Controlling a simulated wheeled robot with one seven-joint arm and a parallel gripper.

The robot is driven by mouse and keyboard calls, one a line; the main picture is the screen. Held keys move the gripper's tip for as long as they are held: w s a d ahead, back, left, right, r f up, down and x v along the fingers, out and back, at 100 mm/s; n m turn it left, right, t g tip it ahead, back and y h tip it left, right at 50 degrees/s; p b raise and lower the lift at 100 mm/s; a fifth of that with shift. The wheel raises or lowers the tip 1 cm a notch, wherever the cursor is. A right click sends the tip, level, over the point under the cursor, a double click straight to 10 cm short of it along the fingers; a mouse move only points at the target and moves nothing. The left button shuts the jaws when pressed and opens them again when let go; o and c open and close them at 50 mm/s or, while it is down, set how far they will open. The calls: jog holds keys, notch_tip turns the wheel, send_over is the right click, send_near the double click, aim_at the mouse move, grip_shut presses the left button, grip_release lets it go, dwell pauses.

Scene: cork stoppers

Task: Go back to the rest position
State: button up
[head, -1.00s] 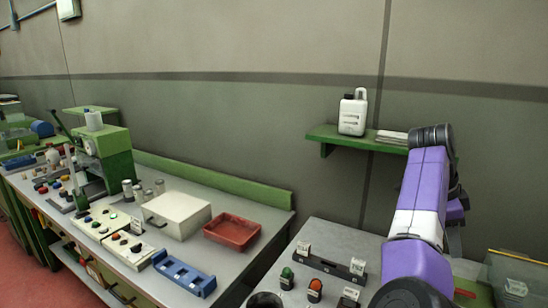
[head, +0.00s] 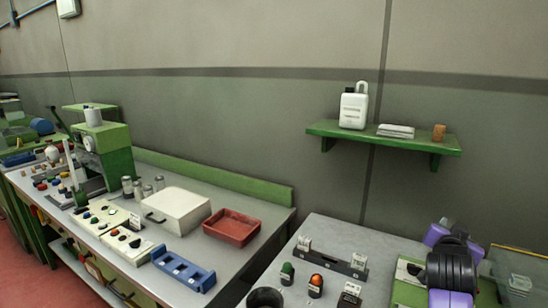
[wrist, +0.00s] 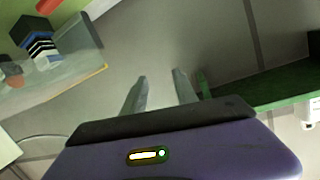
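My gripper (wrist: 160,75) shows in the wrist view with its two grey fingers apart and nothing between them. It points toward the bare grey wall. In the head view my purple arm is low at the right edge, and its gripper cannot be made out there. A small brown cork stopper (head: 438,132) stands on the right part of the green wall shelf (head: 375,141), clear of my arm. The shelf also shows at the right of the wrist view (wrist: 270,88).
A white jug (head: 353,108) and a white stack (head: 396,131) share the shelf. Below is a grey bench with a black rail (head: 330,262) and green and orange domed knobs. A clear panel (head: 515,262) stands at far right. A red tray (head: 231,228) sits on the left bench.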

jog(key=s+a+f+n+t+y, duration=0.1)
jog(key=s+a+f+n, duration=0.1)
jog(key=s+a, duration=0.1)
jog(key=s+a+f+n+t+y+b, duration=0.1)
jog(key=s+a+f+n+t, duration=0.1)
jog(key=s+a+f, duration=0.1)
jog(key=s+a+f+n+t+y, duration=0.1)
jog(key=s+a+f+n+t, duration=0.1)
jog(key=s+a+n, duration=0.1)
jog(key=shift+s+a+f+b, duration=0.2)
jog(key=shift+a+b, duration=0.2)
jog(key=shift+a, duration=0.05)
jog(key=s+a+f+n+y+b, duration=0.1)
jog(key=s+a+f, duration=0.3)
jog(key=s, duration=0.9)
jog(key=s+a+f+n+g+y+b, duration=0.1)
jog(key=s+a+f+y+b, duration=0.2)
jog(key=s+a, duration=0.6)
jog(key=s+a+f+n+g+y+b, duration=0.1)
jog(key=s+a+f, duration=0.4)
jog(key=s, duration=1.4)
jog(key=a+y+b, duration=0.1)
jog(key=y, duration=0.1)
jog(key=shift+a+f+n+y, duration=0.15)
jog(key=shift+f+n+y, duration=0.15)
jog(key=shift+f+n, duration=0.1)
